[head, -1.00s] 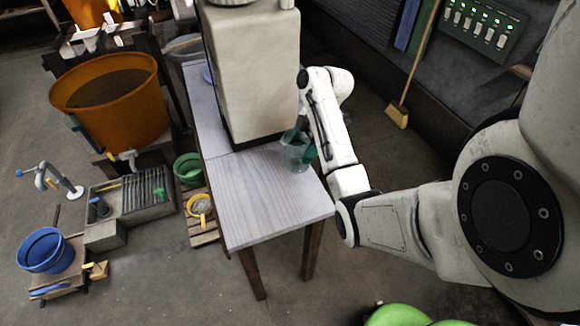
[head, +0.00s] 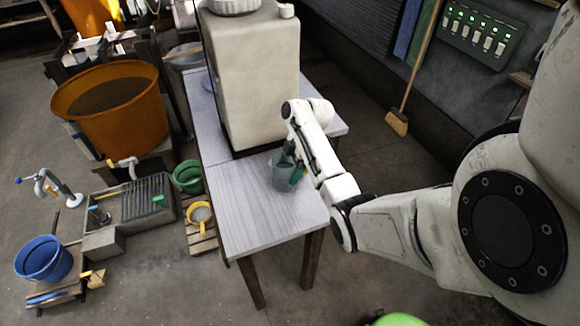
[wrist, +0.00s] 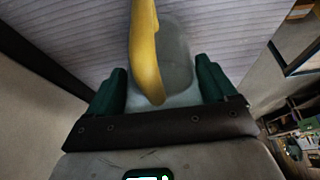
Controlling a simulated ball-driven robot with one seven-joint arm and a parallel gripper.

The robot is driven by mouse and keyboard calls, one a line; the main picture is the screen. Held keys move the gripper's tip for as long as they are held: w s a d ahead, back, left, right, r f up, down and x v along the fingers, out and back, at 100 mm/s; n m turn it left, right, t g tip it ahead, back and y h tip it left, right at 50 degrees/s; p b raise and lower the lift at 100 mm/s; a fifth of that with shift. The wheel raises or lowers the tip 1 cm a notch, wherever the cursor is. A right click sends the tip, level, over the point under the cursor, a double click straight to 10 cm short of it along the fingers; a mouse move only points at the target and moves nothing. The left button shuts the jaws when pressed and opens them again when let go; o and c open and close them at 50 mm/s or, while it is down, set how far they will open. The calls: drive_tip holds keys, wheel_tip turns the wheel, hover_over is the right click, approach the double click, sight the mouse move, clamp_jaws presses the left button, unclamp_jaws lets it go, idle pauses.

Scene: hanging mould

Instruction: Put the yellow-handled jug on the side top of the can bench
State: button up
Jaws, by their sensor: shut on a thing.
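The yellow-handled jug (head: 282,175) is a translucent grey-green vessel over the bare near part of the can bench (head: 250,215), close to the big cream can. Its yellow handle (wrist: 147,60) shows in the wrist view, pointing back toward my palm. My gripper (head: 291,166) is shut on the jug, with green fingers on both sides of its body (wrist: 178,62) in the wrist view. The jug looks upright. I cannot tell whether its base touches the pale wooden boards or hangs just above them.
The tall cream can (head: 255,80) fills the back of the bench. Bare boards lie in front and left of the jug. Left of the bench are a green bucket (head: 187,177), a yellow-handled pan (head: 200,214) on a slatted stand, and an orange tub (head: 115,110).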

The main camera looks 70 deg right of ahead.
drive_tip(key=shift+f, duration=0.1)
drive_tip(key=o, duration=1.3)
drive_tip(key=v, duration=1)
drive_tip(key=shift+r+p, duration=0.4)
drive_tip(key=shift+r, duration=0.05)
drive_tip(key=shift+s+d+r+p, duration=0.2)
drive_tip(key=shift+r+p, duration=0.35)
drive_tip(key=shift+r, duration=0.1)
